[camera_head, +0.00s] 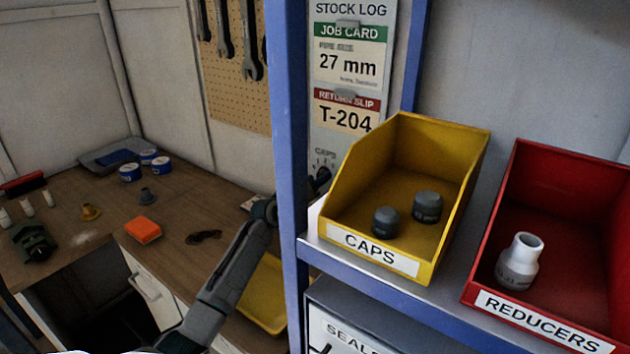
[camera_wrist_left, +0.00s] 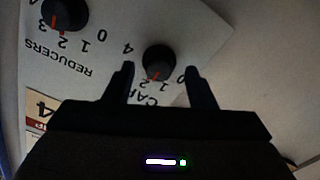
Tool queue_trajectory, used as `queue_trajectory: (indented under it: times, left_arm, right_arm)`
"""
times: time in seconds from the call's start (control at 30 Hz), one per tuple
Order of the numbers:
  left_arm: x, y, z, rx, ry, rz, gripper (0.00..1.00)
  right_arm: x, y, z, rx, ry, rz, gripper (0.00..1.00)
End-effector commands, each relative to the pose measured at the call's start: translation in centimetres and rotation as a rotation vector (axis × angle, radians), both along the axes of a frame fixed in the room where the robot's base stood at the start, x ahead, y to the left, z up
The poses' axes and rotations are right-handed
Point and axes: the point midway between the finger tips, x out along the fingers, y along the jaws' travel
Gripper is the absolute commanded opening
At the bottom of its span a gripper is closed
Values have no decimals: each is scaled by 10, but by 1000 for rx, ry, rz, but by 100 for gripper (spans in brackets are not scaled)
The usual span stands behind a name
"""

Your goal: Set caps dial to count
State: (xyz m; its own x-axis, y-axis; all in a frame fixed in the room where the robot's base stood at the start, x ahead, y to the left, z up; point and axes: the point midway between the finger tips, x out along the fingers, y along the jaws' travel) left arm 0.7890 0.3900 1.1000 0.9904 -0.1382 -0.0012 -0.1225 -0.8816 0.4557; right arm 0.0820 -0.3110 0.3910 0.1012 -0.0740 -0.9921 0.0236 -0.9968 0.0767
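The caps dial (camera_wrist_left: 159,60) is a round black knob with a red pointer line on a pale panel. A 4 and a 0 show near the knob. My left gripper (camera_wrist_left: 160,85) is open, one finger on each side of the knob; I cannot tell whether they touch it. The yellow CAPS bin (camera_head: 346,249) holds two dark grey caps (camera_head: 428,206) (camera_head: 385,221).
The reducers dial (camera_wrist_left: 64,14) is next to the caps dial. The blue post (camera_head: 289,150) stands in front of my left arm. A red REDUCERS bin (camera_head: 489,235) holds one grey reducer (camera_head: 518,262). A workbench (camera_head: 190,215) with several small items lies left.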

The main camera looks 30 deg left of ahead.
Motion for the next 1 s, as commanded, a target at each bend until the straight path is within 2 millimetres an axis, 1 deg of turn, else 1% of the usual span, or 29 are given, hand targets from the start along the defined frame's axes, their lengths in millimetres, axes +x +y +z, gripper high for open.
queue_trajectory:
  times: [0.17,0.27,0.37,0.6,0.7,0.83,1.0]
  left_arm:
    - [-1,0,0,1,-1,0,51]
    - [-6,1,0,1,-1,0,51]
    - [-19,3,-1,4,-1,0,51]
    - [-67,10,-2,7,1,0,51]
    - [-84,12,-2,6,0,-2,51]
    - [-99,15,-1,3,0,1,51]
    - [-107,15,0,0,-1,0,51]
  right_arm:
    - [0,-1,0,-1,0,0,45]
    - [0,0,-1,-1,0,0,45]
    - [0,-1,-3,-1,0,0,45]
    - [0,-1,-11,-1,0,0,45]
    - [0,-1,-13,-1,0,0,45]
    - [0,-1,-14,-1,0,0,45]
    - [0,0,-15,-1,0,0,45]
